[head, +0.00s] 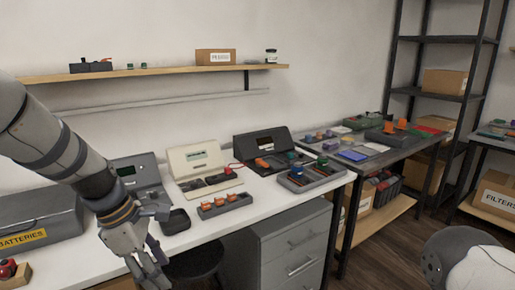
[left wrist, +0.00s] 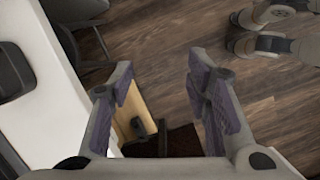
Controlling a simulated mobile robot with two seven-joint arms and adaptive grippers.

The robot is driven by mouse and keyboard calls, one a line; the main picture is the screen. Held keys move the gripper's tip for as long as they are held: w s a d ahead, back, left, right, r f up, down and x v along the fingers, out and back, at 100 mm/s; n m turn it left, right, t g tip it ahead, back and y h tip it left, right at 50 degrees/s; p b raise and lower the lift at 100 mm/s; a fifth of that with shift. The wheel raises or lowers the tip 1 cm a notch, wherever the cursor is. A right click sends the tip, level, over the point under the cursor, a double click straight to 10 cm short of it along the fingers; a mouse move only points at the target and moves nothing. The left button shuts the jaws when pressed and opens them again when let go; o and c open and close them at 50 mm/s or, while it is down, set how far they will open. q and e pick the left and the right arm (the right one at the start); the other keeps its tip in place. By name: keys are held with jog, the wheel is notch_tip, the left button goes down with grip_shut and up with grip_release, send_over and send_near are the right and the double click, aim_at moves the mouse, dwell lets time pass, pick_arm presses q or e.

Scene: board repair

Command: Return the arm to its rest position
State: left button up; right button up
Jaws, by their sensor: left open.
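My left arm comes in from the left in the head view, and its gripper (head: 152,268) hangs with fingers down near the front edge of the white workbench (head: 100,262). In the left wrist view the left gripper (left wrist: 160,95) is open, its two padded fingers wide apart with nothing between them. The wooden floor and a light wooden piece lie beyond the fingers. My right gripper is not in the head view; a rounded grey and white part of my body shows at the bottom right.
The bench holds a grey batteries case (head: 40,218), a beige tester (head: 196,163), a black case (head: 265,147) and an orange-part tray (head: 225,204). A dark stool (head: 195,262) stands under the front edge, beside grey drawers (head: 292,245). Open floor lies to the right.

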pick_arm(q)
jog(key=s+a+f+m+g+y, duration=0.3)
jog(key=s+f+m, duration=0.7)
jog(key=s+f, duration=1)
jog(key=s+d+f+m, duration=0.1)
jog(key=s+m, duration=0.8)
jog(key=s, duration=1)
jog(key=shift+s+d+f+m, duration=0.15)
jog(key=shift+s+f+m, duration=0.25)
jog(key=shift+f, duration=0.35)
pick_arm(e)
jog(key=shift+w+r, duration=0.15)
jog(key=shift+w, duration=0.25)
